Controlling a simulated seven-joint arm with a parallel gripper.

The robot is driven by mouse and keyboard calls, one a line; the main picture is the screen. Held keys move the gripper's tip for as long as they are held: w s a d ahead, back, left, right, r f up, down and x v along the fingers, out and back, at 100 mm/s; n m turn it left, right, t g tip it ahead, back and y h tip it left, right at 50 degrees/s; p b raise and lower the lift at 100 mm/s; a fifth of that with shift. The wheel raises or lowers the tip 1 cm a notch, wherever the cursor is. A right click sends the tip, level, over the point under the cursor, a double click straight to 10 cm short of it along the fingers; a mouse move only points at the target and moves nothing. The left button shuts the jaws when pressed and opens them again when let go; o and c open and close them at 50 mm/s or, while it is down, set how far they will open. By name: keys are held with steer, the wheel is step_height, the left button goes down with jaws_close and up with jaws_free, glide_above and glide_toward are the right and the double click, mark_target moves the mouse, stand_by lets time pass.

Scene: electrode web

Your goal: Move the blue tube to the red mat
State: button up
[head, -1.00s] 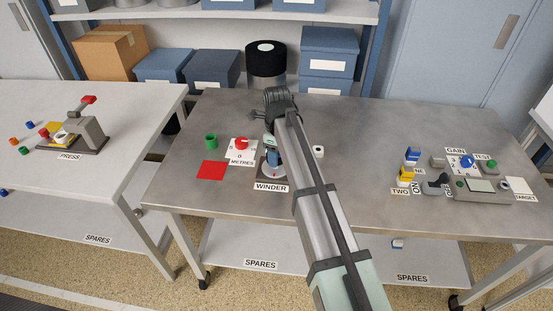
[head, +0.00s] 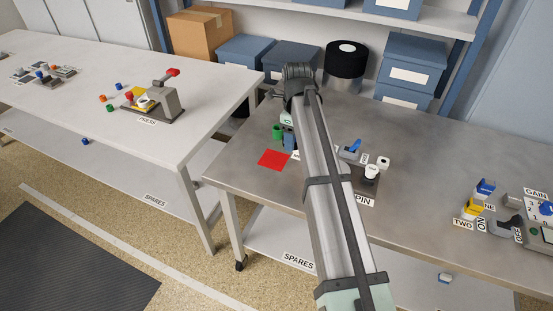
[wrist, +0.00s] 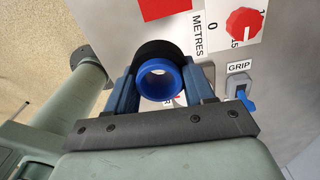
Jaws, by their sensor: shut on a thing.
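The blue tube (wrist: 147,84) is a short ring held between my gripper's two blue fingers (wrist: 160,88) in the wrist view. My gripper (head: 288,141) is shut on it above the metal table. In the head view my arm and gripper hide the tube. The red mat (head: 273,160) lies flat near the table's left side, just left of my gripper. It also shows at the top of the wrist view (wrist: 165,9), partly cut off and apart from the tube.
A green tube (head: 277,131) stands behind the mat, close to my gripper. A red dial (wrist: 243,22) and a blue-levered GRIP switch (wrist: 241,94) are on the right in the wrist view. A black ring-shaped thing (wrist: 157,48) shows just beyond the tube. My arm covers the table's middle.

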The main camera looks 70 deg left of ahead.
mark_target(275, 160)
steer(key=shift+s+a+m, duration=0.9)
steer(key=shift+s+a, duration=1)
steer(key=shift+a, duration=1.3)
steer(key=shift+f, duration=5.3)
steer(key=shift+f, duration=0.15)
steer(key=o, duration=1.1)
steer(key=shift+c, duration=0.2)
step_height(275, 160, up, 12)
steer(key=shift+r, duration=0.2)
